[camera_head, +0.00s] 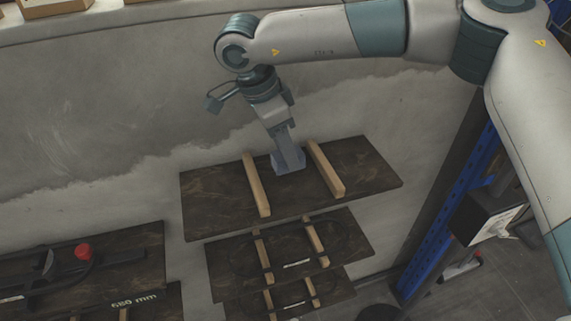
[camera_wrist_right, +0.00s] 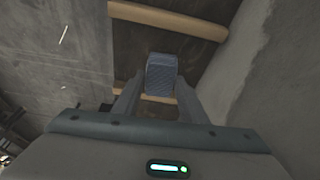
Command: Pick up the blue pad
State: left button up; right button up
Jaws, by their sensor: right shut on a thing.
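The blue pad (camera_wrist_right: 161,76) is a small grey-blue block with a ribbed face, seen between my right gripper's fingers in the right wrist view. In the head view the pad (camera_head: 287,163) is at the fingertips, over the top dark shelf (camera_head: 215,190), between two wooden strips. My right gripper (camera_head: 284,150) points down and is shut on the pad. I cannot tell whether the pad touches the shelf. My left gripper is in neither view.
Wooden strips (camera_head: 257,185) and (camera_head: 326,169) stand up from the shelf on both sides of the pad. More dark shelves (camera_head: 350,235) lie below. A concrete wall (camera_head: 110,90) is behind. A blue rack post (camera_head: 440,220) stands at right, and a board with a red knob (camera_head: 83,251) is at lower left.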

jog(key=s+d+r+b, duration=0.5)
jog(key=d+r, duration=0.2)
jog(key=d, duration=0.3)
jog(key=shift+s+d+r, duration=0.2)
jog(key=o, duration=0.3)
jog(key=shift+c, duration=1.1)
jog(key=shift+s+f, duration=0.1)
